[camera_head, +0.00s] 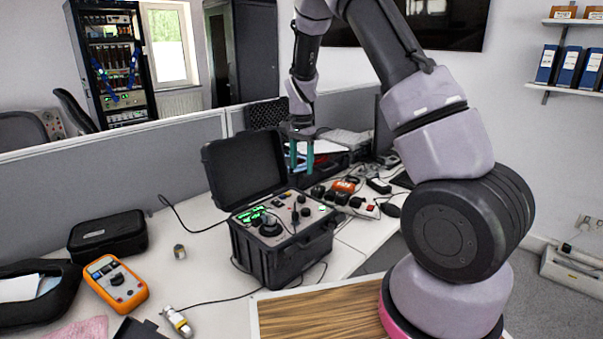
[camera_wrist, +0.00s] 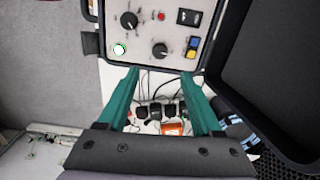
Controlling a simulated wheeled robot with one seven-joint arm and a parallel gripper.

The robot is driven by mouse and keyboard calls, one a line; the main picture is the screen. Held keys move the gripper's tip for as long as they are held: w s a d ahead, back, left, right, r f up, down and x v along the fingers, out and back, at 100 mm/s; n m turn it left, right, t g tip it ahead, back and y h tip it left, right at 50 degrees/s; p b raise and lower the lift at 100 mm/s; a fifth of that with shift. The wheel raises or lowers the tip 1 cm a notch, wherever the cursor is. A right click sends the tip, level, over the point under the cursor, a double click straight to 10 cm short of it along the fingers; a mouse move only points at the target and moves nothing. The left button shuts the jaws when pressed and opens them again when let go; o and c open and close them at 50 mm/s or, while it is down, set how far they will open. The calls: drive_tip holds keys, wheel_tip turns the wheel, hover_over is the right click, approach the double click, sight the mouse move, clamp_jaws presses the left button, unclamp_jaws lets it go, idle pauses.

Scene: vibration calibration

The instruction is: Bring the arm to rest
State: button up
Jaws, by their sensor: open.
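My gripper (camera_head: 302,157) hangs at the end of my arm, pointing down, just behind and to the right of the open black calibrator case (camera_head: 270,255) in the head view. Its two teal fingers are apart with nothing between them. In the wrist view my gripper (camera_wrist: 160,85) also shows open and empty. Beyond the fingertips is the case's grey control panel (camera_wrist: 160,40) with knobs and a lit white button. The open lid (camera_wrist: 285,75) stands on the right of that view. The gripper appears apart from the case.
An orange multimeter (camera_head: 115,284), a small sensor (camera_head: 179,251) and a cabled probe (camera_head: 178,322) lie on the white desk. A black pouch (camera_head: 108,235) sits at the left. Small devices and cables crowd the desk behind the case. A grey partition (camera_head: 120,180) runs along the back.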

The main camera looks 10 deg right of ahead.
drive_tip(key=s+d+r+n+t+y, duration=0.1)
drive_tip(key=s+d+r+t, duration=0.1)
drive_tip(key=s+r, duration=0.65)
drive_tip(key=s+d+r+n+t+y, duration=0.15)
drive_tip(key=s+r, duration=0.25)
drive_tip(key=r, duration=0.9)
drive_tip(key=s+d+r+n+t, duration=0.1)
drive_tip(key=s+r+n+t, duration=0.1)
drive_tip(key=s, duration=0.6)
drive_tip(key=s+d+r+n+t, duration=0.1)
drive_tip(key=s+r, duration=0.3)
drive_tip(key=s, duration=0.5)
drive_tip(key=shift+s+d+r+n+t, duration=0.15)
drive_tip(key=shift+s+r+n+t, duration=0.2)
drive_tip(key=shift+r+n, duration=0.1)
